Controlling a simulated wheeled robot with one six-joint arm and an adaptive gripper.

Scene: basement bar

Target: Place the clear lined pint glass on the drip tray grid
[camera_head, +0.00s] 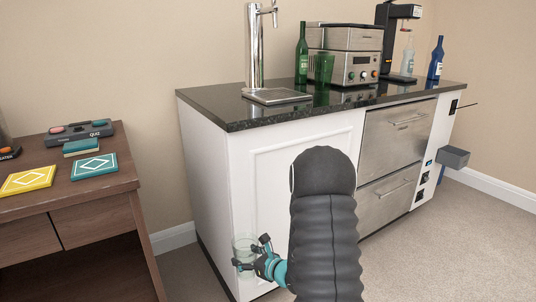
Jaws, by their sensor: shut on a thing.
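The clear pint glass (243,247) is in my gripper (251,258), low in front of the white side of the bar cabinet. My gripper is shut on the glass, which looks roughly upright; its lines are too faint to make out. The lower part of the glass is partly hidden by the fingers. The drip tray grid (277,96) lies on the black counter near its left end, below the chrome beer tap (258,45). It is bare and well above my gripper.
On the counter (228,108) stand a green bottle (301,55), a green glass (323,70), a steel machine (357,66), a black dispenser (393,35) and a blue bottle (436,60). Carpet is clear between.

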